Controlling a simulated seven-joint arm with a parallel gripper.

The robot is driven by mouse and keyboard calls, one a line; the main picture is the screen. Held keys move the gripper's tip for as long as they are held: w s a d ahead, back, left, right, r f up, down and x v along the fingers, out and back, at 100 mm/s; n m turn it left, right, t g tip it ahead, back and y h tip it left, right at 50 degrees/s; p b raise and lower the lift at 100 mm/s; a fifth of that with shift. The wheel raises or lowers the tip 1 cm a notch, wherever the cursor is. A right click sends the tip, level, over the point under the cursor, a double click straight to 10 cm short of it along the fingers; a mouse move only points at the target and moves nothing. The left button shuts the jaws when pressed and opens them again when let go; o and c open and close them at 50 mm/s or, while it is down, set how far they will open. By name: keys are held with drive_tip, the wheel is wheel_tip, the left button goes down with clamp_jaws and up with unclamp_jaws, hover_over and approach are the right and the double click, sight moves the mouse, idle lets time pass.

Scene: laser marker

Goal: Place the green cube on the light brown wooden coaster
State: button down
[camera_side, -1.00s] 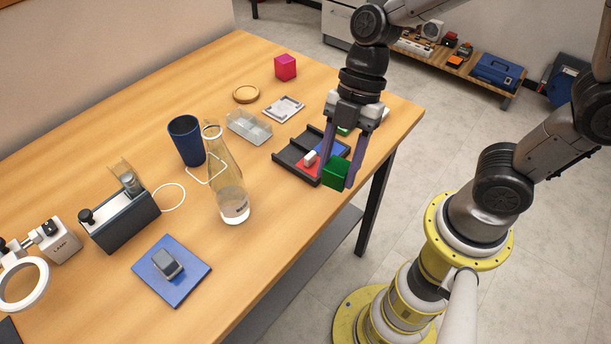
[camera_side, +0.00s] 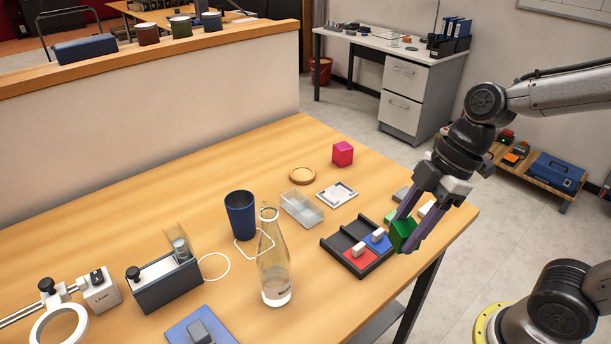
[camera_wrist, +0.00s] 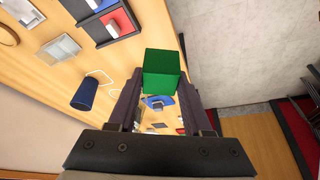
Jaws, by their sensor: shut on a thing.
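The green cube (camera_side: 402,235) is held between the fingers of my gripper (camera_side: 409,236), above the table's right edge beside the dark sorting tray. In the wrist view the green cube (camera_wrist: 162,72) sits between the two fingertips of my gripper (camera_wrist: 160,85). The light brown wooden coaster (camera_side: 302,176) lies flat on the table farther back and to the left, with nothing on it. A part of the coaster (camera_wrist: 8,36) shows at the left edge of the wrist view.
The dark tray (camera_side: 334,244) with red and blue sections lies just left of my gripper. A clear box (camera_side: 302,209), a white-grey plate (camera_side: 337,194) and a pink-red cube (camera_side: 343,154) are near the coaster. A blue cup (camera_side: 240,215) and glass bottle (camera_side: 274,262) stand farther left.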

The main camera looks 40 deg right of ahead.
drive_tip(key=w+d+r+m+t+h, duration=0.1)
drive_tip(key=w+d+m, duration=0.1)
drive_tip(key=w+m, duration=0.3)
drive_tip(key=w+d+r+m+t+h, duration=0.1)
drive_tip(key=w+d+r+m, duration=0.1)
drive_tip(key=w, duration=0.5)
drive_tip(key=m+h, duration=0.2)
drive_tip(key=m, duration=0.4)
hover_over(298, 170)
drive_tip(key=s, duration=0.3)
drive_tip(key=shift+t, duration=0.3)
wheel_tip(298, 170, down, 12)
drive_tip(key=shift+r, duration=0.1)
drive_tip(key=shift+w+f, duration=0.55)
drive_tip(key=shift+f, duration=1.6)
drive_tip(key=shift+f, duration=0.1)
